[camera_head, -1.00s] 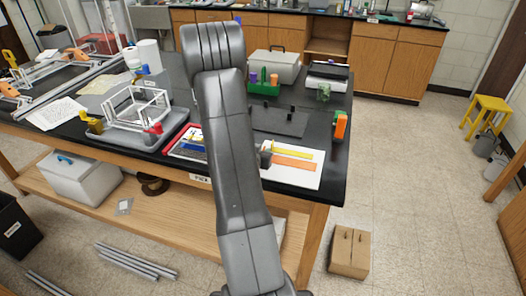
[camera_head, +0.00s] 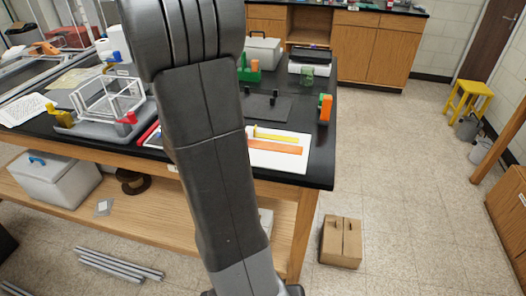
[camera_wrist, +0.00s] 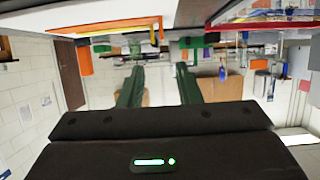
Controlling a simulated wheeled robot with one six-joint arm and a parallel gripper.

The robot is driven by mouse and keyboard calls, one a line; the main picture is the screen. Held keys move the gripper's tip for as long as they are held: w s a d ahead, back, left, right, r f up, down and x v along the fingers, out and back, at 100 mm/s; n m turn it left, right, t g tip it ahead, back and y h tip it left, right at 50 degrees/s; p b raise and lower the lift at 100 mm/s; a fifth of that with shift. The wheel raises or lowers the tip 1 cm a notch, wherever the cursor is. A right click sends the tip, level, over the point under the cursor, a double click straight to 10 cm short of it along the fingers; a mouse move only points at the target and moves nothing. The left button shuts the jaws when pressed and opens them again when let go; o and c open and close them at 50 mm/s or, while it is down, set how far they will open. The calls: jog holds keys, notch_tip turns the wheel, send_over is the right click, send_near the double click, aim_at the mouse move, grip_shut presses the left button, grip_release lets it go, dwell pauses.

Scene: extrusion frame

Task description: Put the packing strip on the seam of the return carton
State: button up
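The return carton (camera_head: 341,243) is a brown cardboard box on the floor, right of the bench. Two flat strips lie on a white sheet (camera_head: 283,163) near the bench's front right corner: a yellow strip (camera_head: 286,138) and a wider orange strip (camera_head: 276,147). I cannot tell which is the packing strip. My arm hides the sheet's left part and my gripper in the head view. In the wrist view my gripper (camera_wrist: 158,75) shows two green fingers, apart with nothing between them. The wrist picture appears upside down, with the sheet (camera_wrist: 100,19) along its top.
An orange block (camera_head: 325,108) stands at the bench's right edge. A dark mat (camera_head: 264,108) and a green bin (camera_head: 249,70) lie behind the sheet. A grey tray (camera_head: 100,125) holds a white frame. Floor right of the carton is clear; a yellow stool (camera_head: 465,102) stands beyond.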

aim_at(265, 145)
jog(key=b+x, duration=0.2)
jog(key=x, duration=0.4)
jog(key=b+x, duration=0.1)
jog(key=x, duration=0.6)
jog(key=shift+a+f+b, duration=0.2)
jog(key=shift+f+b, duration=0.05)
jog(key=shift+b, duration=0.1)
grip_shut()
